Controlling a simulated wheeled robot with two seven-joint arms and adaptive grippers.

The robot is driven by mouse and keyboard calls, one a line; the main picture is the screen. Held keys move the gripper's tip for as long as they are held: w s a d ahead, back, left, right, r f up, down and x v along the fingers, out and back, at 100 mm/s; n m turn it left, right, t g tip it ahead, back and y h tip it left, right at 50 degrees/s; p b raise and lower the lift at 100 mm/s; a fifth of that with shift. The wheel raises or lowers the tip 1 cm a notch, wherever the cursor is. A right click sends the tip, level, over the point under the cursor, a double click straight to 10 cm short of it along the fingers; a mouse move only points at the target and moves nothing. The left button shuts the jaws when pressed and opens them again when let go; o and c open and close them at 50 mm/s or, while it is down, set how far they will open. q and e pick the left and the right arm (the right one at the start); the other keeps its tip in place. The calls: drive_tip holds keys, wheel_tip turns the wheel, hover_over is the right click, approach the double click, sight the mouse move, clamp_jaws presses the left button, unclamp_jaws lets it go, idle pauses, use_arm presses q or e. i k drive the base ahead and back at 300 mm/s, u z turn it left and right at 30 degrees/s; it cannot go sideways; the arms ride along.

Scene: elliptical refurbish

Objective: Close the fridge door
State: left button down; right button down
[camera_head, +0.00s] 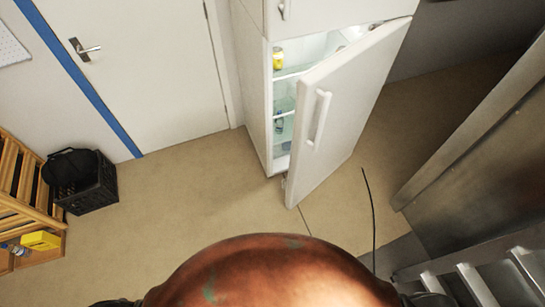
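The white fridge (252,80) stands ahead, right of the middle of the head view. Its lower door (343,115) is ajar, hinged on the right side and swung out toward me. A white vertical handle (319,119) is on the door's outer face. Lit shelves show in the gap, with a yellow item (277,59) on an upper shelf and small dark items lower down. The upper compartment door (330,14) appears shut. Neither of my grippers shows in this view.
A closed white room door (150,70) is left of the fridge. A black crate (88,185) and a wooden rack (25,190) stand at left. Metal equipment (480,160) fills the right side. A thin dark cable (371,205) rises from the floor. The tan floor (195,200) before the fridge is clear.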

sight(336, 99)
drive_tip(key=u, duration=0.8)
drive_tip(key=i, duration=0.95)
drive_tip(key=z, duration=1.95)
